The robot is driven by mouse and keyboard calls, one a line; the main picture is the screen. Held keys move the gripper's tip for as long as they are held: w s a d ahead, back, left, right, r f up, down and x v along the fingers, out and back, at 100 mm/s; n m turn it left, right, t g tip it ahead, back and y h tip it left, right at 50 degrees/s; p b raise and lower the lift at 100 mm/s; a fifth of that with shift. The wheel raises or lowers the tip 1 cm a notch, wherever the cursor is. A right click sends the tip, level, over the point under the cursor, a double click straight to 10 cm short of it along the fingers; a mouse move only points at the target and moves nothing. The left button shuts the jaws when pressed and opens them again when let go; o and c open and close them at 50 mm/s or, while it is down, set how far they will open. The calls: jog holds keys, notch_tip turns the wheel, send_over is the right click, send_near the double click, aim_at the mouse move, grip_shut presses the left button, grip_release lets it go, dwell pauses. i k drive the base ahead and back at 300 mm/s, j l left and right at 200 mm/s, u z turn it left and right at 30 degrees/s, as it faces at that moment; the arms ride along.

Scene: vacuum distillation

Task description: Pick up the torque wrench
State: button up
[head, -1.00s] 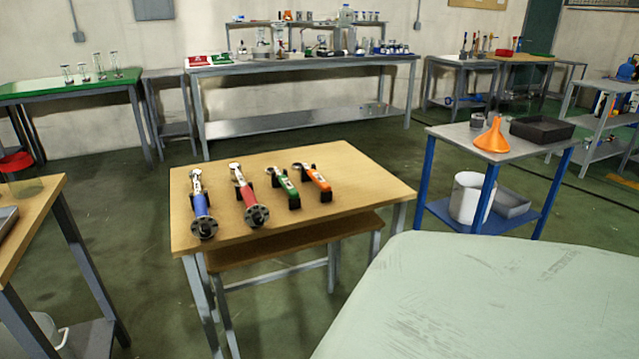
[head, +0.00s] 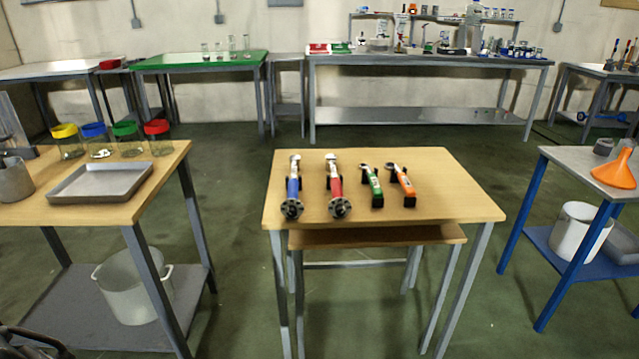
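Several wrench-like tools lie side by side on the small wooden table (head: 450,190) in the middle of the head view. From left to right they are a blue-handled tool (head: 293,186), a red-handled tool (head: 335,185), a green tool (head: 372,184) and an orange tool (head: 403,181). The blue and red ones are longer, with a dark round flange at the near end. The green and orange ones are shorter and rest on black holders. I cannot tell which is the torque wrench.
A wooden table at left holds a grey tray (head: 100,182) and several jars with coloured lids; a white pot (head: 135,288) stands below. A blue-legged table with an orange funnel (head: 614,172) is at right. Open green floor lies between the tables.

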aim_at(338, 198)
jog(key=z, duration=0.1)
jog(key=i+l+u, duration=0.2)
jog(key=i+l, duration=1.2)
